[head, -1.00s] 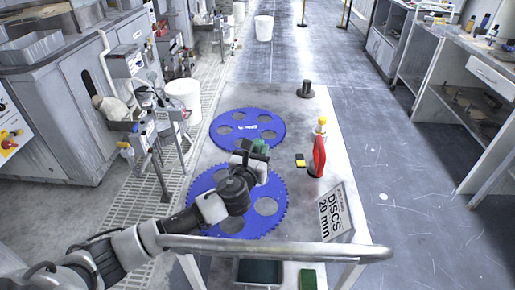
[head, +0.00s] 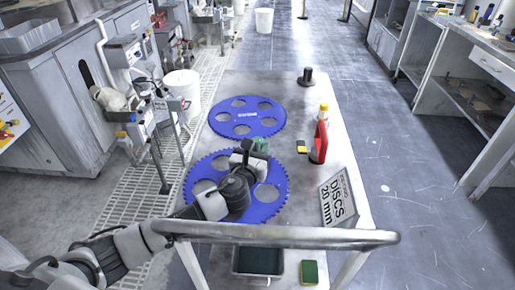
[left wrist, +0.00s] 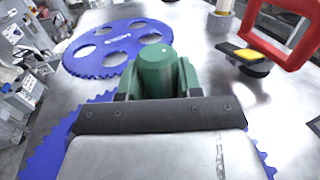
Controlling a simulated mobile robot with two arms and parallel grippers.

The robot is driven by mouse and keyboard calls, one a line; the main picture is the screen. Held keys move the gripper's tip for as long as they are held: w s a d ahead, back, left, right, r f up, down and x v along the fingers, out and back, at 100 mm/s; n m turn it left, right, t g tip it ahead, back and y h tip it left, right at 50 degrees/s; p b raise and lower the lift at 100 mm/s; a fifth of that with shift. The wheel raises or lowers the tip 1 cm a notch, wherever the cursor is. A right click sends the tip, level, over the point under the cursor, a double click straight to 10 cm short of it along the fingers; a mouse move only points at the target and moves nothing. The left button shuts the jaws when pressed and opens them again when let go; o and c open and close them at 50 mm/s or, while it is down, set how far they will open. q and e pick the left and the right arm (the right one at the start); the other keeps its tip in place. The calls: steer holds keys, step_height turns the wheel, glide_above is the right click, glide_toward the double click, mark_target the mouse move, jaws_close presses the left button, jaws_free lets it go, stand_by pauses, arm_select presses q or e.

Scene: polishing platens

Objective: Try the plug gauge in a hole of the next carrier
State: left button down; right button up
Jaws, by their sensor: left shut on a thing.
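The plug gauge, a green rounded piece, is gripped at the end of my left gripper (head: 256,150). In the left wrist view the plug gauge (left wrist: 156,72) stands up between the jaws, its lower part hidden by the gripper body. Two blue toothed carriers with round holes lie on the cart top. The near carrier (head: 275,204) is partly covered by my left gripper and also shows in the left wrist view (left wrist: 42,152). The far carrier (head: 247,117) is fully visible, beyond the gripper. I cannot tell the gauge's height above them. My right gripper is out of view.
A black post (head: 306,78) stands farther back. A rail (head: 290,235), dark tray (head: 235,262) and sponge (head: 310,273) are in front.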

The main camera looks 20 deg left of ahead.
arm_select(q)
steer(key=shift+f+b, duration=0.3)
steer(key=shift+f, duration=0.2)
stand_by(0.4)
steer(key=c, duration=0.7)
jaws_free()
steer(key=shift+o, duration=0.2)
steer(key=shift+s+f, duration=0.1)
steer(key=shift+f, duration=0.1)
steer(key=s, duration=1)
steer(key=shift+s+d+r, duration=0.1)
steer(key=shift+s+r, duration=0.05)
steer(key=shift+s, duration=0.25)
